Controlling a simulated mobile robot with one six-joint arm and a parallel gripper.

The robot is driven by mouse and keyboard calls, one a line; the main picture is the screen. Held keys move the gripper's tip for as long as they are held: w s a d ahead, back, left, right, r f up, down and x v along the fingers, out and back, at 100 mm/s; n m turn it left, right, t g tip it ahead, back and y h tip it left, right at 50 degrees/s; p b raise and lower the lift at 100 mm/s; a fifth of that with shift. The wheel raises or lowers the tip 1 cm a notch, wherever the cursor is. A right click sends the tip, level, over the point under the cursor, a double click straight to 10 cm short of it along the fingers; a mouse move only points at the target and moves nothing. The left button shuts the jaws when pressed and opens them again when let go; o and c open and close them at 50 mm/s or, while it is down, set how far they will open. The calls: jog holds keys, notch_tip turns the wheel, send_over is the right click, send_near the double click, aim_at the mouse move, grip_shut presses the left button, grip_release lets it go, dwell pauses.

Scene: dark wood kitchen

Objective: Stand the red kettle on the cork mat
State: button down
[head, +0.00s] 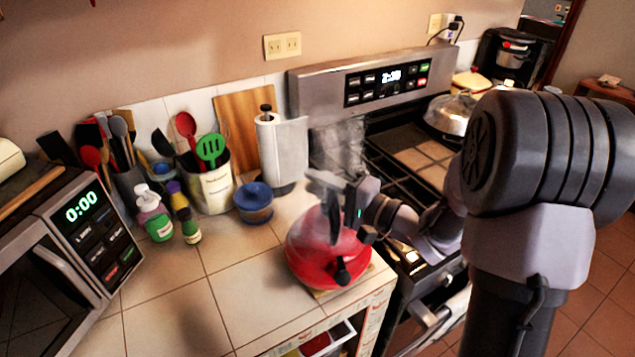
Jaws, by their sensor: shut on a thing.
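The red kettle (305,257) is at the right end of the tiled counter, near the stove. It has a dark handle on top and looks roughly upright. My gripper (342,207) reaches in from the right and is shut on the kettle's handle. The cork mat (325,294) is mostly hidden under the kettle; only a thin tan edge shows at its front and right. I cannot tell whether the kettle's base touches the mat or is held just above it.
Small bottles (155,215) stand near the microwave (75,245). The stove (405,165) is right. The counter's front middle is clear.

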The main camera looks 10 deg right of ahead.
jog(key=shift+f, duration=0.3)
jog(key=c, duration=1.1)
grip_release()
jog(key=shift+c, duration=0.2)
jog(key=shift+f, duration=0.1)
jog(key=p+v, duration=0.5)
jog(key=v, duration=1.2)
jog(key=w+d+r+h+b, duration=0.2)
jog(key=w+d+r+h, duration=0.4)
jog(key=w+h, duration=0.5)
jog(key=s+a+f+n+g, duration=0.1)
jog(key=s+a+n+g, duration=0.1)
jog(key=s+a, duration=0.7)
jog(key=s+a+f+n+g+y+b, duration=0.1)
jog(key=s+a+n+g, duration=0.2)
jog(key=s+a, duration=0.7)
jog(key=s+g, duration=0.2)
jog(key=s, duration=0.4)
jog(key=shift+s+g, duration=0.25)
jog(key=shift+g, duration=0.05)
